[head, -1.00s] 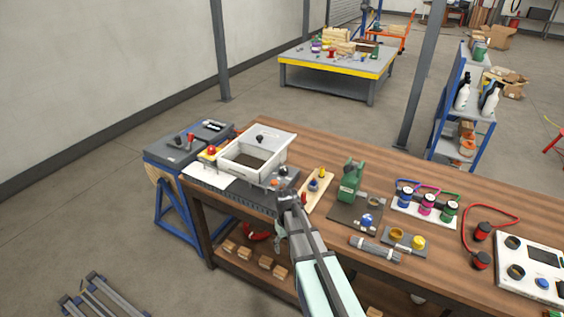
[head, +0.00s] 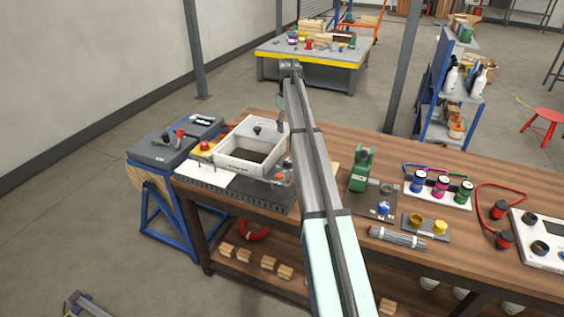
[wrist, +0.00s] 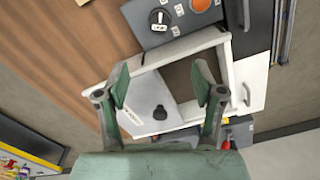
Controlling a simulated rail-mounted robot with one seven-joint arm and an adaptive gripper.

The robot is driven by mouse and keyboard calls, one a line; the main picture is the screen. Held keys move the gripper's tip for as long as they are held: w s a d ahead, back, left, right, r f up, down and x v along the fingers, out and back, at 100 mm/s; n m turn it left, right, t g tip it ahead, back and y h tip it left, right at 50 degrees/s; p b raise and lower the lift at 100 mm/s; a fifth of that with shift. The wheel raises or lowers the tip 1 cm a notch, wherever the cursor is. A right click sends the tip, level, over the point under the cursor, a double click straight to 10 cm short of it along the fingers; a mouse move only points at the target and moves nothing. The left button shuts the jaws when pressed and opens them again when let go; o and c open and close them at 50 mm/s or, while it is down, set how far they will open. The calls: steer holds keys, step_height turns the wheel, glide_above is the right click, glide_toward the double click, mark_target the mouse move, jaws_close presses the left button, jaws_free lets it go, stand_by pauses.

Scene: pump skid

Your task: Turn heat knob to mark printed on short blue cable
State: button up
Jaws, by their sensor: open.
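My gripper (wrist: 162,82) is open and empty, with its two green fingers apart above a white open box (wrist: 228,62). In the head view it hangs from the raised arm end near the box (head: 222,158). A black knob with a white pointer (wrist: 159,19) sits on a dark grey unit beside the box, beyond the fingertips; it looks like the heat knob, but I read no label. An orange button (wrist: 200,5) is next to it. A short blue cable (head: 409,168) shows behind the coloured spools at the right; no printed mark is readable.
A white lid with a black grip (wrist: 160,113) lies at the box. A green device (head: 362,168), several spools, a red cable (head: 499,186) and a white panel (head: 545,235) occupy the bench's right side. Bare wood (wrist: 60,60) lies beside the grey unit.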

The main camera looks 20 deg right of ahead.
mark_target(288, 160)
step_height(288, 160, down, 17)
steer(key=p, duration=0.4)
steer(key=shift+s+d+r, duration=0.1)
steer(key=shift+s+r, duration=0.05)
steer(key=shift+r, duration=0.05)
steer(key=c, duration=1.1)
